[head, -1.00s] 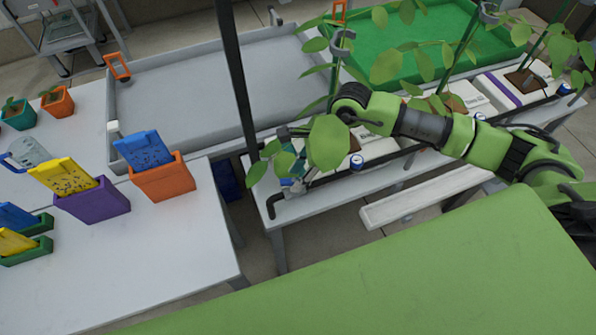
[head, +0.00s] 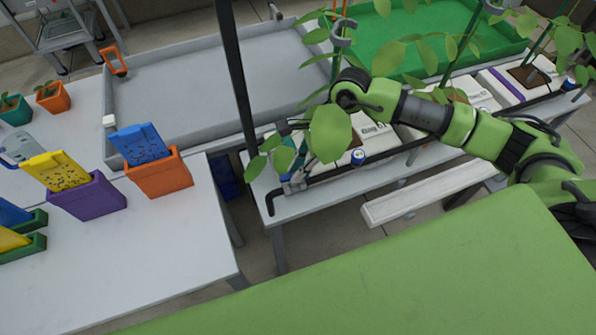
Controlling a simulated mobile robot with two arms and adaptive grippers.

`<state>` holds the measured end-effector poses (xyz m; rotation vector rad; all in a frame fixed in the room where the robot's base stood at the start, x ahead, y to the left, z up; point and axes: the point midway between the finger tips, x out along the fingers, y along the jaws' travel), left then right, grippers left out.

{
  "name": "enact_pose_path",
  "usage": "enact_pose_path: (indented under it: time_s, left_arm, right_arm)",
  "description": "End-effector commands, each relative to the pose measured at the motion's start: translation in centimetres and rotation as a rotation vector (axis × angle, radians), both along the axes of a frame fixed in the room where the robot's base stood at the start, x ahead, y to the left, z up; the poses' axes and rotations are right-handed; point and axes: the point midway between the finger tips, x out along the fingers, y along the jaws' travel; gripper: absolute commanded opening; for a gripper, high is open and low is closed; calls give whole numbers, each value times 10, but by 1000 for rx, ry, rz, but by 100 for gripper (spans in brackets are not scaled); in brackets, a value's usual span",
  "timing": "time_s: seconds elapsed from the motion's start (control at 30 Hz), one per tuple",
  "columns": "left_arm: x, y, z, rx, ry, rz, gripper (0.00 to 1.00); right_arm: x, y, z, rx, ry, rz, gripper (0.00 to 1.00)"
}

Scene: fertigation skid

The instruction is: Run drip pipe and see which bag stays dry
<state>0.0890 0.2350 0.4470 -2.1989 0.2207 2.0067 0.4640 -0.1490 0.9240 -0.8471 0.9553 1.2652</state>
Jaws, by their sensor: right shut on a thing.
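The black drip pipe (head: 330,173) runs along the front of a narrow bench, from a bent left end up to the far right. Blue-capped fittings (head: 357,157) sit along it. White grow bags (head: 372,134) with printed labels and green plants lie behind the pipe. My right gripper (head: 297,178) is low at the pipe's left end, shut on a small part there. Large leaves and my wrist partly hide the fingers and that part, so I cannot tell its exact shape. No wetness can be made out on the bags. My left gripper is not in view.
A white table (head: 130,255) at left holds orange (head: 160,176) and purple (head: 88,198) holders with blue and yellow cards. A grey tray (head: 190,95) and a green tray (head: 412,45) stand behind. A dark post (head: 236,80) rises left of my gripper. Leaves crowd my arm.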

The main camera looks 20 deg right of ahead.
Motion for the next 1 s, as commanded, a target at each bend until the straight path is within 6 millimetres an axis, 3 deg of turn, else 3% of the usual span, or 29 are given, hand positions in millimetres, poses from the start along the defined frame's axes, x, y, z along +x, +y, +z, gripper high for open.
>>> enact_pose_path:
  time_s: [0.2, 0.23, 0.3, 0.7, 1.0]
  left_arm:
    - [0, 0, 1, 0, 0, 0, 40]
    - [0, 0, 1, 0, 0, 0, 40]
    - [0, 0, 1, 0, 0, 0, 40]
    - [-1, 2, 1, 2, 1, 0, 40]
    - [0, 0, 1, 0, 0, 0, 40]
  right_arm:
    - [0, 0, 1, 1, 0, 0, 0]
    - [0, 0, 1, 1, 0, -1, 18]
    - [0, 0, 1, 1, 0, -1, 29]
    - [0, -2, 5, 0, -1, -1, 29]
    - [-2, -24, 57, -2, -4, -3, 29]
